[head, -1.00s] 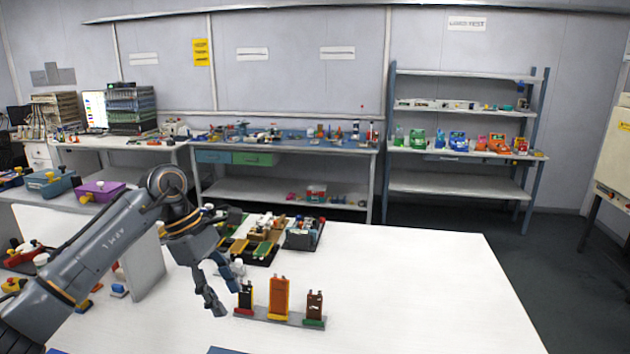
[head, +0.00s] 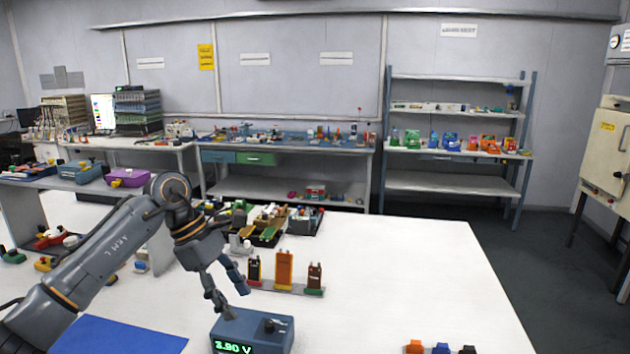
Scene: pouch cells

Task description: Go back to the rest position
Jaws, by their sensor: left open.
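My left gripper (head: 229,291) hangs over the white table with its fingers apart and nothing between them. It is just left of a rack (head: 286,289) that holds three upright pouch cells: a black and yellow one (head: 255,268), an orange one (head: 284,268) and a brown one (head: 314,276). A blue-grey meter (head: 252,331) with a green display reading 3.90 V stands below the gripper in the picture. Whether the fingertips touch the meter I cannot tell. My right gripper is not in view.
A black tray (head: 305,222) of parts lies behind the rack. A blue mat (head: 125,337) lies at the front left. Small coloured items (head: 441,348) stand at the front edge. The right part of the white table (head: 420,270) is clear. Benches and a shelf (head: 455,185) line the back wall.

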